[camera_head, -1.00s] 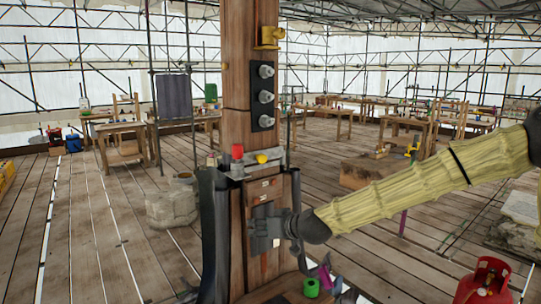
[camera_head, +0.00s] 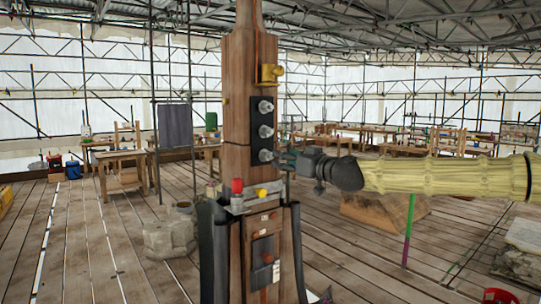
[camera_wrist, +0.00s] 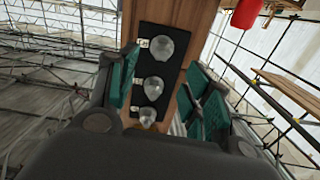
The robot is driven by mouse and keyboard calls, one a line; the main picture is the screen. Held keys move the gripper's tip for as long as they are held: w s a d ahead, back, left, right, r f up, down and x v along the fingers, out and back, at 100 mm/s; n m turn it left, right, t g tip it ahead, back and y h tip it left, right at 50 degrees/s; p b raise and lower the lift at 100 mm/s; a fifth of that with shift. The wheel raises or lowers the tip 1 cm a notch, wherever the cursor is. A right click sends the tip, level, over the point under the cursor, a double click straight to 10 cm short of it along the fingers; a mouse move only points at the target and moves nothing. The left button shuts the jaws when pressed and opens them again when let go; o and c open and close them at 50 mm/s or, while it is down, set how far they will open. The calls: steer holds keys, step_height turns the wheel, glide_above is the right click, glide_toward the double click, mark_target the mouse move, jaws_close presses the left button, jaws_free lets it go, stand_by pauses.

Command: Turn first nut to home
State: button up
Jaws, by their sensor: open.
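Three silvery domed nuts sit in a column on a black plate on the wooden spire post: the top nut (camera_head: 265,107), the middle nut (camera_head: 265,131) and the bottom nut (camera_head: 265,155). Which is the first nut cannot be read. My gripper (camera_head: 283,160) is right of the bottom nut, close to it; contact cannot be told. In the wrist view my gripper (camera_wrist: 165,90) is open, its teal pads on either side of the plate (camera_wrist: 182,62).
A yellow bracket (camera_head: 271,74) sticks out above the plate. Below it a grey collar carries a red knob (camera_head: 237,187) and a yellow knob (camera_head: 261,193). A lower panel (camera_head: 265,250) is on the post. Workbenches stand far behind; the floor around is mostly open.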

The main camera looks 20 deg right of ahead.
mark_target(269, 155)
steer(key=shift+p+x, duration=1.25)
steer(key=shift+x, duration=2.9)
steer(key=shift+a, duration=0.1)
steer(key=c, duration=1)
